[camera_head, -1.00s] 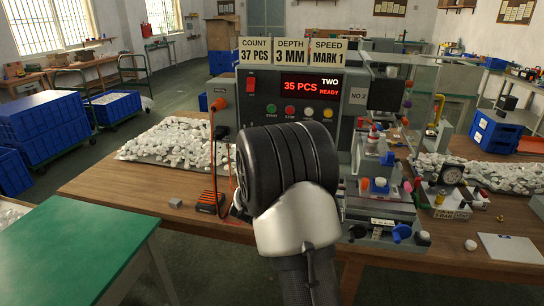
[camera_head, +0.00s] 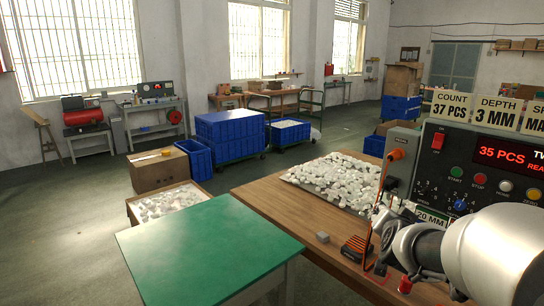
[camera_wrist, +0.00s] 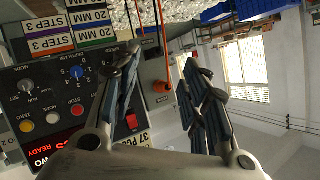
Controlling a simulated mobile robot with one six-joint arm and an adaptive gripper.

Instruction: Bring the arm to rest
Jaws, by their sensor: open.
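My arm crosses the lower right of the head view, its pale link in front of the machine's control box (camera_head: 420,165). My gripper (camera_wrist: 160,60) shows in the wrist view with its two dark fingers spread apart and nothing between them. In the head view its dark parts are partly visible at the lower right, near the box's front. The box has a red display (camera_head: 505,157) reading "35 PCS", cut off by the frame edge. In the wrist view the box's panel (camera_wrist: 50,100) appears upside down, left of and behind the fingers.
A wooden table (camera_head: 262,192) carries a heap of white pieces (camera_head: 338,182), a small grey block (camera_head: 322,237) and an orange-and-black item (camera_head: 355,249). A green-topped table (camera_head: 205,245) stands in front. Blue crates (camera_head: 230,137) and a cardboard box (camera_head: 158,171) stand behind. The floor at left is clear.

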